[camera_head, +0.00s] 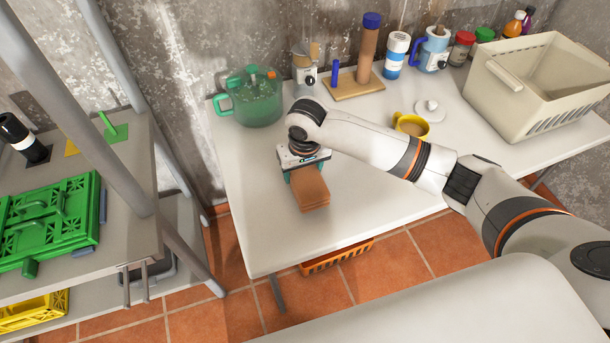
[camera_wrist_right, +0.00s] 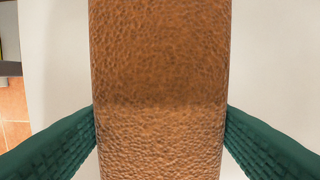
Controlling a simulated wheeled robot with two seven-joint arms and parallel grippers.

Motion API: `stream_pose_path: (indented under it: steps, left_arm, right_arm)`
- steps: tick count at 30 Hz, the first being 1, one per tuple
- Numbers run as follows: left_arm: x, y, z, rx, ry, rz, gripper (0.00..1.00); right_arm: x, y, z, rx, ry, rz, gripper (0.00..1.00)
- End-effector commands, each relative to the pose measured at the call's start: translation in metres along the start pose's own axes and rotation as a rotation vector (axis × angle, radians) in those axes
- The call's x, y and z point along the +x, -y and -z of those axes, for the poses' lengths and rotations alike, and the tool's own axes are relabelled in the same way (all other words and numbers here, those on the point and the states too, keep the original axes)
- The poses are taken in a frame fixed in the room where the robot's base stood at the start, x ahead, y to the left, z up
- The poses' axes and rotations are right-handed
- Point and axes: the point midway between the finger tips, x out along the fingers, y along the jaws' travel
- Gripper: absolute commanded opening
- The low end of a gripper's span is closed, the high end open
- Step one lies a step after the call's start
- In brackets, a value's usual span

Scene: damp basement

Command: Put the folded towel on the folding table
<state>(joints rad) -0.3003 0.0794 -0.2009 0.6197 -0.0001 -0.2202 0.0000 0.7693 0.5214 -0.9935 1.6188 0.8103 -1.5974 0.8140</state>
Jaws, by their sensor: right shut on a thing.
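The folded towel (camera_head: 311,190) is brown and layered. My right gripper (camera_head: 303,172) is shut on it over the left part of the white folding table (camera_head: 260,240). In the right wrist view the towel (camera_wrist_right: 160,90) fills the middle, with a green finger pressed against each side. White tabletop shows behind it. I cannot tell whether the towel touches the table or hangs just above it. My left gripper is not in view.
A green watering can (camera_head: 252,100) stands behind the gripper. A yellow mug (camera_head: 411,125), white lid (camera_head: 429,110), bottles and a beige basket (camera_head: 540,85) stand toward the back and right. The table's front left is clear. A shelf with a green crate (camera_head: 50,222) stands at left.

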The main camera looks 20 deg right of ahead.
Motion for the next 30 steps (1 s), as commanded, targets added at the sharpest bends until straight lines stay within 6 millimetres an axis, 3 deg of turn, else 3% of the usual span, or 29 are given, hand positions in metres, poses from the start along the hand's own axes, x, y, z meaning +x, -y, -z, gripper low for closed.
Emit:
stream_pose_path:
  steps: [9, 19, 20, 23, 30]
  left_arm:
    - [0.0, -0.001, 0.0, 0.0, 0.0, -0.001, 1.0]
    - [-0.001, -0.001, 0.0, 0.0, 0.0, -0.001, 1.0]
    - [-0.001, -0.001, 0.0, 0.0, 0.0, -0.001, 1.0]
    - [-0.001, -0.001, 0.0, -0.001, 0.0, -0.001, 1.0]
    - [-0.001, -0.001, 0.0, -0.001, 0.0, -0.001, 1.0]
  right_arm:
    - [0.036, 0.0, 0.005, 0.0, 0.0, 0.001, 0.4]
    - [0.039, 0.0, 0.005, 0.001, 0.0, 0.0, 0.4]
    - [0.039, 0.0, 0.005, 0.001, 0.0, 0.0, 0.68]
    - [0.039, 0.0, 0.005, 0.001, 0.0, 0.0, 0.85]
    - [0.038, 0.0, 0.005, 0.0, 0.0, 0.0, 0.87]
